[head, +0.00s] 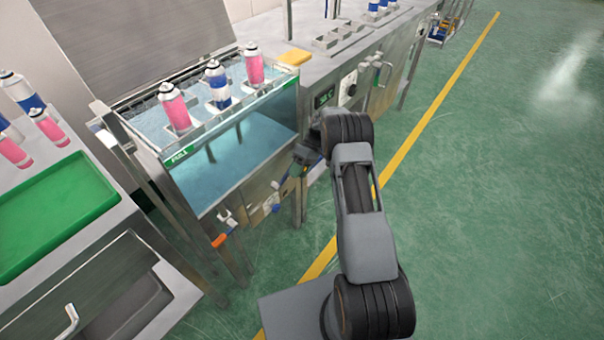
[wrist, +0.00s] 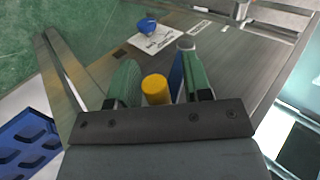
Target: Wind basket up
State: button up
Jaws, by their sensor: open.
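The basket (head: 222,105) sits at the top of the water tank (head: 225,172). It carries pink and blue cans upright, their bodies above the water. My gripper (head: 297,168) is at the tank's front right, partly hidden by my own wrist. In the wrist view my gripper (wrist: 160,82) is open, with green pads on either side of a yellow cylindrical grip (wrist: 155,90), which looks like the winding handle. I cannot tell whether the pads touch it.
A blue knob (wrist: 147,25) sits on a labelled plate beyond my fingers. An orange-handled valve (head: 220,240) is low on the tank front. The green floor to the right is clear.

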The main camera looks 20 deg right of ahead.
jog(key=s+r+p, duration=0.3)
jog(key=s+r, duration=0.9)
jog(key=s, duration=0.2)
jog(key=shift+a+r, duration=0.4)
jog(key=shift+a, duration=0.05)
jog(key=shift+c, duration=0.3)
